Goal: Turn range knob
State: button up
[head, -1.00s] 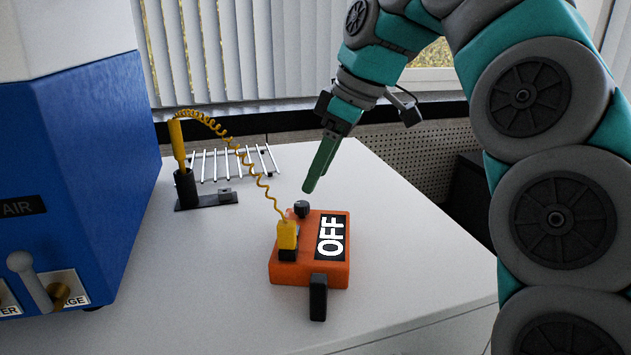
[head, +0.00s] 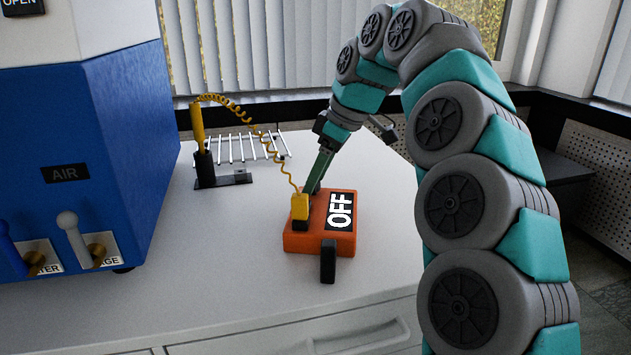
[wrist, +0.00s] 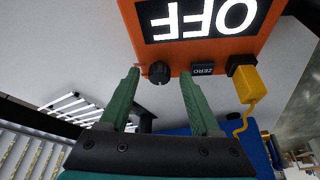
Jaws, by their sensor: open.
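The orange meter box (head: 300,242) stands on the white bench with its dark display (head: 341,210) reading OFF. It also shows at the top of the wrist view (wrist: 215,55). The round black range knob (wrist: 159,73) sits on the box's edge beside the ZERO button (wrist: 203,70). My gripper (wrist: 160,79) is open, with one green finger on each side of the knob; I cannot tell whether either touches it. In the head view my gripper (head: 314,188) reaches down to the back of the box, and the knob is hidden there.
A yellow plug (head: 300,206) on the box joins a coiled cable to a yellow probe in a black stand (head: 205,165). A white rod rack (head: 240,147) lies behind. A blue press (head: 120,130) stands at left. The bench front is clear.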

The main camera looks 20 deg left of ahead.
grip_shut()
dwell(0.6)
